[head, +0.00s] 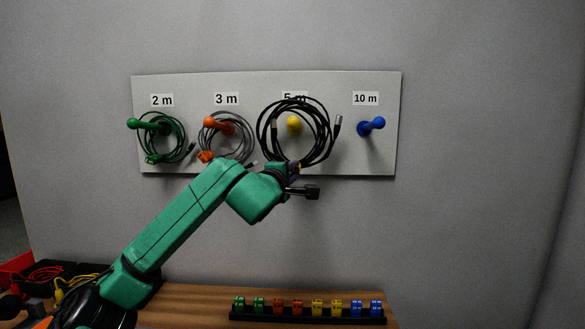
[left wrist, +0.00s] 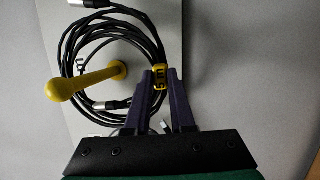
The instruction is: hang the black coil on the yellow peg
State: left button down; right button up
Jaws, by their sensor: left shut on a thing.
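The black coil (head: 332,140) is in front of the grey board below the 5 m label, partly covering it. The yellow peg (head: 294,125) shows inside its loop. In the left wrist view the yellow peg (left wrist: 88,80) sticks out through the black coil (left wrist: 150,36), in front of its left strands. The coil's top strands are above the peg, with a gap. My left gripper (head: 288,168) is at the coil's lower edge, shut on it at a yellow clip (left wrist: 160,78); its fingers (left wrist: 162,84) also show in the wrist view. My right gripper is not in view.
A green coil (head: 181,140) hangs at the green peg (head: 134,123) and a grey coil (head: 246,145) at the orange peg (head: 210,121). The blue peg (head: 377,122) is bare. Below, a black rack (head: 300,318) of coloured clips stands on the wooden table (head: 190,300).

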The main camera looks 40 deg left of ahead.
pick_arm(q)
jog(key=shift+a+p+x, duration=0.25)
jog(key=shift+p+x, duration=0.35)
jog(key=shift+x, duration=0.5)
notch_tip(320, 180, down, 3)
jog(key=b, duration=0.3)
jog(key=shift+a+f, duration=0.1)
jog(key=shift+f, duration=0.05)
jog(key=shift+f, duration=0.1)
jog(key=c, duration=0.7)
grip_release()
jog(key=shift+w, duration=0.1)
